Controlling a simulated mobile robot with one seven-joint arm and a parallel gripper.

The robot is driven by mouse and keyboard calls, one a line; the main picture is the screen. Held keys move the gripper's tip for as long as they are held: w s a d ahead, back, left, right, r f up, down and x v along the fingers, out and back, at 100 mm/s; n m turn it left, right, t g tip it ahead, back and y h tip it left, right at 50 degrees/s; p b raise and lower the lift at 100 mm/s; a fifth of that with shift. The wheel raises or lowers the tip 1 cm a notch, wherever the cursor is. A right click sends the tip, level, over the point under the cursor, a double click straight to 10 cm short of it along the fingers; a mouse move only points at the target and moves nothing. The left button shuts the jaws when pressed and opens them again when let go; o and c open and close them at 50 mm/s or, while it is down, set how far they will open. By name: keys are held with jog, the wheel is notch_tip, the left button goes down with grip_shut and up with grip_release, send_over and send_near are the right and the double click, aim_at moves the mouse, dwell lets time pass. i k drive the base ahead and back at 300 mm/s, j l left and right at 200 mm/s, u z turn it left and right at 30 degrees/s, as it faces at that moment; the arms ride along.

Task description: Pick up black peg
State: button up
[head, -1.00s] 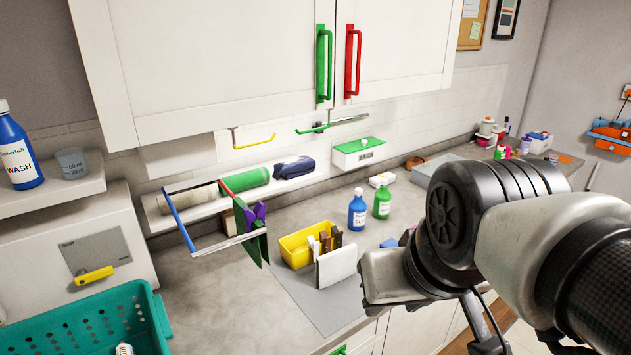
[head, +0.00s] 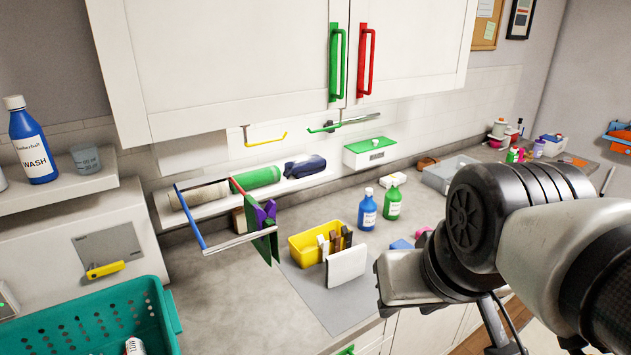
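A yellow bin (head: 304,255) stands on a grey mat on the counter. Several slim upright pieces show at its right side: a whitish one (head: 321,243), a brown one (head: 333,241) and a dark, near-black one (head: 346,238) that may be the black peg. They are small, and their lower parts are hidden by the bin and a white panel (head: 346,267) in front. My arm reaches in from the right, to the right of the bin and apart from it. My gripper's fingers do not show.
A blue bottle (head: 367,210) and a green bottle (head: 393,204) stand right of the bin. A rack with a blue bar (head: 188,218) and a green panel (head: 262,247) juts out on the left. A teal basket (head: 98,318) is at lower left. White cabinets (head: 225,60) hang above.

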aim_at(345, 234)
jog(key=i+l+u, duration=0.25)
jog(key=l, duration=0.15)
jog(key=i+l+u, duration=0.1)
jog(key=l+u, duration=0.15)
jog(key=l, duration=0.2)
jog(key=i+l+u, duration=0.1)
jog(key=l+u, duration=0.15)
jog(key=l, duration=0.2)
jog(key=i+l+u, duration=0.1)
jog(key=l+u, duration=0.15)
jog(key=l, duration=0.25)
